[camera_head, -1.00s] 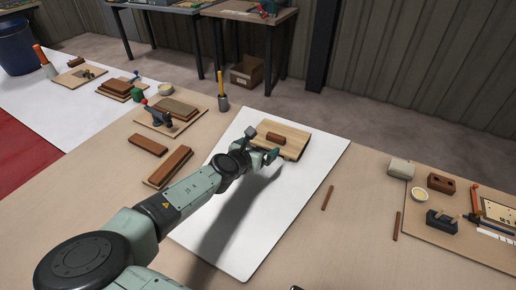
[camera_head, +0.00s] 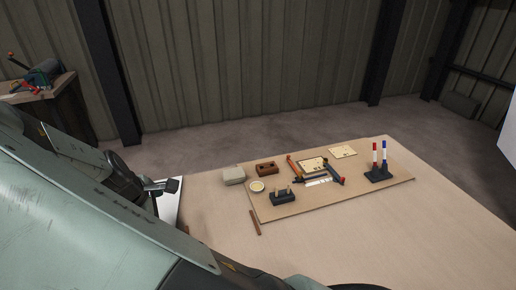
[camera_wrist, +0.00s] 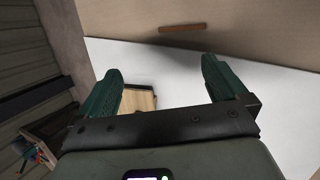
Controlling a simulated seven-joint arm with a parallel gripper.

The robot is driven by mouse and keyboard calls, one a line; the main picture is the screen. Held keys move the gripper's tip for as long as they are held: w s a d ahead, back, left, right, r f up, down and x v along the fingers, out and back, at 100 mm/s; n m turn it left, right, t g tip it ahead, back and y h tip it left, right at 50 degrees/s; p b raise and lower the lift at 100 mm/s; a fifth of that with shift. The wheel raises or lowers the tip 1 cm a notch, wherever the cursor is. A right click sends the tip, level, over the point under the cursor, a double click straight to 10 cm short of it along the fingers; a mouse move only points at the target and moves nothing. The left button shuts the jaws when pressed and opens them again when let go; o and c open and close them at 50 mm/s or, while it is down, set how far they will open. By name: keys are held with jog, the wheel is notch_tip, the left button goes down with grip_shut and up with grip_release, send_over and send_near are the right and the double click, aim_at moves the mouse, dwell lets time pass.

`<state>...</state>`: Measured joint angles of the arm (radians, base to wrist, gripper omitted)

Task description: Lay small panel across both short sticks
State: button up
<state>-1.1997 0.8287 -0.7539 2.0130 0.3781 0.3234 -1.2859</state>
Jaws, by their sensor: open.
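My gripper (camera_wrist: 160,68) is open, its two dark green fingers spread with nothing between them. Part of it shows in the head view (camera_head: 165,186) at the left, behind my arm. A pale wooden panel (camera_wrist: 145,97) lies on the white sheet in the wrist view, beyond and below the fingers, partly hidden by the left finger and gripper body. A short brown stick (camera_wrist: 183,28) lies on the tan tabletop past the sheet. In the head view one short stick (camera_head: 257,228) lies left of the tool board; a reddish sliver near my arm may be the other.
The tool board (camera_head: 350,195) holds a black block (camera_head: 283,198), a small bowl (camera_head: 257,186) and red and blue markers in a stand (camera_head: 379,172). A grey block (camera_head: 233,175) and a brown brick (camera_head: 266,168) stand near its left edge. The front right tabletop is clear.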

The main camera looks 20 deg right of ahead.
jog(key=s+d+r+m+g+y, duration=0.15)
jog(key=s+d+r+m, duration=0.35)
jog(key=r, duration=0.5)
jog(key=s+d+r+m+y, duration=0.35)
jog(key=d+r+m, duration=0.25)
jog(key=r, duration=0.4)
jog(key=s+d+r+m+t+h, duration=0.1)
jog(key=s+d+r+m, duration=0.2)
jog(key=s, duration=0.4)
jog(key=s+d+r+m+t+h, duration=0.1)
jog(key=s+d+r+m+t, duration=0.1)
jog(key=s+d+r+m, duration=0.2)
jog(key=s+d+r, duration=0.1)
jog(key=s+d, duration=0.1)
jog(key=s, duration=0.1)
jog(key=shift+r, duration=0.4)
jog(key=shift+d, duration=0.1)
